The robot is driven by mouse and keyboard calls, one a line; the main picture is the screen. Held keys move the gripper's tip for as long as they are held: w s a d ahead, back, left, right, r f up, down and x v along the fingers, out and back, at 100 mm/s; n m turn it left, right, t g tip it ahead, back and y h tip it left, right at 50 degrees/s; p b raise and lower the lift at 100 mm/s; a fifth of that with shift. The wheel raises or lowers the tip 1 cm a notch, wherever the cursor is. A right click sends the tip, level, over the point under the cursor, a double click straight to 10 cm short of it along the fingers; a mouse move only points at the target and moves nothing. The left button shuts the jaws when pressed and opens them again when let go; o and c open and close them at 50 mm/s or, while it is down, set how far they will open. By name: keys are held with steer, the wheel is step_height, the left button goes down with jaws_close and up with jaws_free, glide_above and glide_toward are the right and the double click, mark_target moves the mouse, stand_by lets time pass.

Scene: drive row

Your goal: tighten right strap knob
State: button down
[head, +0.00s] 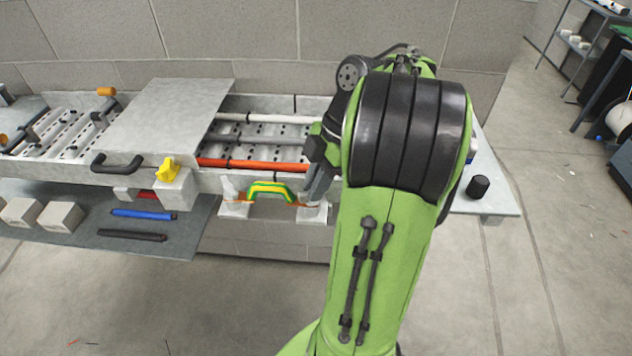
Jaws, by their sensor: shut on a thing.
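My gripper (313,192) points down at the front of the open tray section, over the right white bracket (312,213). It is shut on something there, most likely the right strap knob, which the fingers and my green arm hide. A green and yellow curved piece (270,188) spans between the left white bracket (234,208) and the right one. It stays just left of my gripper. Whether the knob is tight cannot be seen.
A grey cover plate (165,115) lies over the tray's middle, with a black handle (118,164) and yellow knob (167,169) nearby. An orange rod (250,164) lies inside the open section. Loose rods and blocks lie on the lower shelf (85,240). A black cylinder (478,187) stands right.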

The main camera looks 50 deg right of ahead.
steer(key=shift+m, duration=0.4)
steer(key=m, duration=0.2)
steer(key=m+t+b, duration=0.1)
steer(key=shift+s+a+m+t+h, duration=0.15)
steer(key=shift+m+t+h, duration=0.15)
steer(key=shift+m+h, duration=0.1)
steer(key=m+t+h+b, duration=0.1)
steer(key=m, duration=0.2)
steer(key=shift+a+m, duration=0.1)
steer(key=shift+m, duration=0.2)
steer(key=m+h+b, duration=0.1)
steer(key=m, duration=0.1)
steer(key=m+b, duration=0.1)
steer(key=m, duration=0.1)
steer(key=shift+s+a+h, duration=0.1)
steer(key=shift+a+h, duration=0.05)
steer(key=shift+h, duration=0.25)
steer(key=shift+a+m+h+b, duration=0.1)
steer(key=shift+m+h+b, duration=0.6)
steer(key=shift+m, duration=1.2)
steer(key=c, duration=1.1)
jaws_free()
steer(key=shift+c, duration=0.2)
